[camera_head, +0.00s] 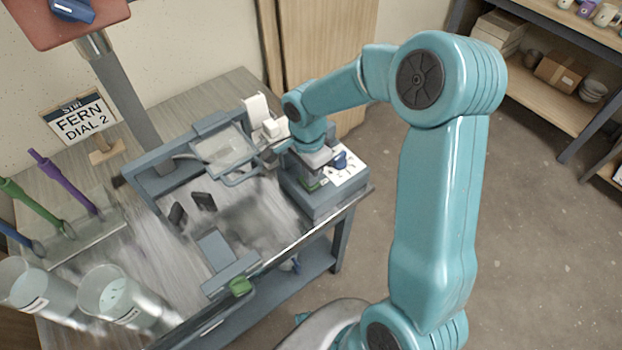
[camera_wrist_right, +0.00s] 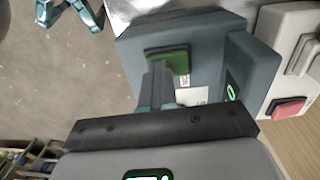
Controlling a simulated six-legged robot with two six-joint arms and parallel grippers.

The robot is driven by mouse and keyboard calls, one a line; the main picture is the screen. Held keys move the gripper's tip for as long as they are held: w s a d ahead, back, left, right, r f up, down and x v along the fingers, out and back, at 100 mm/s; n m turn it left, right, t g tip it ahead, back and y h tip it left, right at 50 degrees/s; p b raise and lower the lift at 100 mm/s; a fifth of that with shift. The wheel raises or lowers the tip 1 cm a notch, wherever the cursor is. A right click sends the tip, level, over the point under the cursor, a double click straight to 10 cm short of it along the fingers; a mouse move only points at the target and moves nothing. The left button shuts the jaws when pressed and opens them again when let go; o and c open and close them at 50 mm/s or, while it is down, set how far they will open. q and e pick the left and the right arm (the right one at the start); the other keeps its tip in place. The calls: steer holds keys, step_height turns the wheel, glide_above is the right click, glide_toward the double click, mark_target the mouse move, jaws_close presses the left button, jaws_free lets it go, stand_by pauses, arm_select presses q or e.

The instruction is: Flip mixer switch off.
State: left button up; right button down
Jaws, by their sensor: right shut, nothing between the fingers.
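The mixer switch is a green rocker (camera_wrist_right: 180,58) on a grey box (camera_wrist_right: 205,35) in the right wrist view. The box (camera_head: 318,205) also shows in the head view, at the bench's right end, with a white panel and a blue knob (camera_head: 341,160). My right gripper (camera_wrist_right: 158,82) is shut and empty, pointing down at the box. Its fingertips are at the near edge of the green rocker and hide part of it. I cannot tell whether they touch it, or which way the rocker is tipped. My left gripper is not in view.
A pale unit with a red button (camera_wrist_right: 288,108) stands beside the box. A grey frame (camera_head: 150,183) and a grey block with a green part (camera_head: 240,287) are on the bench. Floor to the right is clear.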

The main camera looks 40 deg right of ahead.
steer(key=shift+s+a+f+p, duration=0.15)
steer(key=shift+s+p, duration=0.2)
steer(key=shift+s, duration=0.1)
steer(key=shift+w+f, duration=0.15)
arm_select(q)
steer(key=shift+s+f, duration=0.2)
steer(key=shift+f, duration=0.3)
